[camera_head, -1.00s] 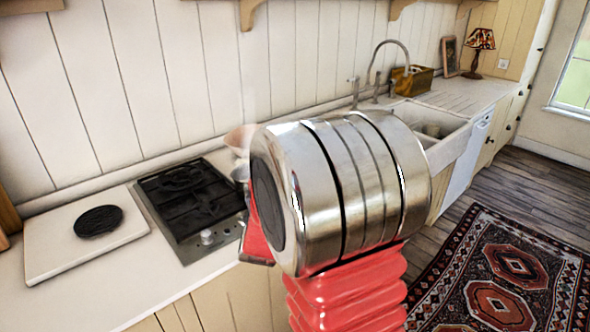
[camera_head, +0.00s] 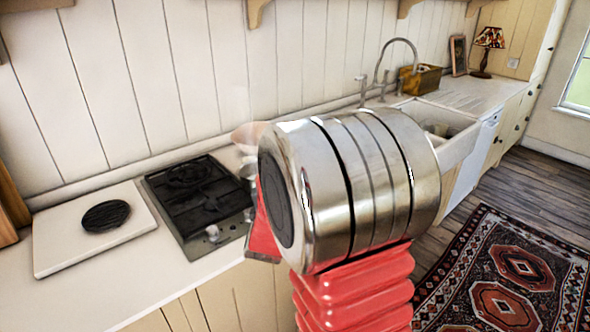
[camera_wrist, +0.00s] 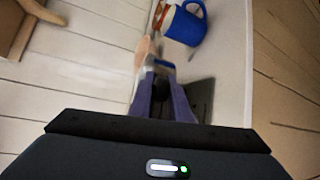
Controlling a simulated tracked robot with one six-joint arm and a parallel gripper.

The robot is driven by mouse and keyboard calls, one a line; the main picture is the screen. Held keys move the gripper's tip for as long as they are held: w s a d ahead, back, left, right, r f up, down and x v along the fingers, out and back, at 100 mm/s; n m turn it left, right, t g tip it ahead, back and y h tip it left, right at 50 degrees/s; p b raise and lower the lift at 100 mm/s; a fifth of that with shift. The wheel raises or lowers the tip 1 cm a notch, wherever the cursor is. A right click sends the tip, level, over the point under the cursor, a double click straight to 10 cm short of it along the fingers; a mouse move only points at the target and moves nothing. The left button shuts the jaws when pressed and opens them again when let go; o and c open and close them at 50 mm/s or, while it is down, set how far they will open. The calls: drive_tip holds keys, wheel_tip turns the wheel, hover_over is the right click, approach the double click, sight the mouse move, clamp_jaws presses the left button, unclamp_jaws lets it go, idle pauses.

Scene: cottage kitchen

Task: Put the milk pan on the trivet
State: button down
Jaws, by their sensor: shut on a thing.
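The milk pan seems to be the copper-coloured vessel (camera_head: 246,135) just left of my arm's big metal joint in the head view, mostly hidden behind it. In the wrist view a narrow copper-coloured part (camera_wrist: 142,50) shows at my fingertips. My gripper (camera_wrist: 161,68) is shut on the pan, apparently at its handle; the exact grip is blurred. The trivet (camera_head: 107,216) is a black ribbed disc lying on a pale square board at the left of the counter. Nothing stands on it, and the pan is apart from it, to its right.
A black gas hob (camera_head: 205,205) lies between the board (camera_head: 60,258) and my arm. A blue mug (camera_wrist: 187,24) shows beyond my fingertips in the wrist view. The white sink (camera_head: 455,140) and tap are to the right. A plank wall (camera_head: 130,90) backs the counter.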

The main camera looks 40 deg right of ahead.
drive_tip(key=w+a+r+n+y, duration=0.1)
drive_tip(key=w+a, duration=0.1)
drive_tip(key=a, duration=0.6)
drive_tip(key=w+a+r+n+t+y, duration=0.1)
drive_tip(key=w+a+r+y, duration=0.1)
drive_tip(key=a, duration=0.6)
drive_tip(key=w+a+r+n+t+y, duration=0.1)
drive_tip(key=w+a+n, duration=0.1)
drive_tip(key=a, duration=0.7)
drive_tip(key=shift+w+r, duration=0.3)
drive_tip(key=shift+w, duration=0.35)
drive_tip(key=shift+a, duration=0.2)
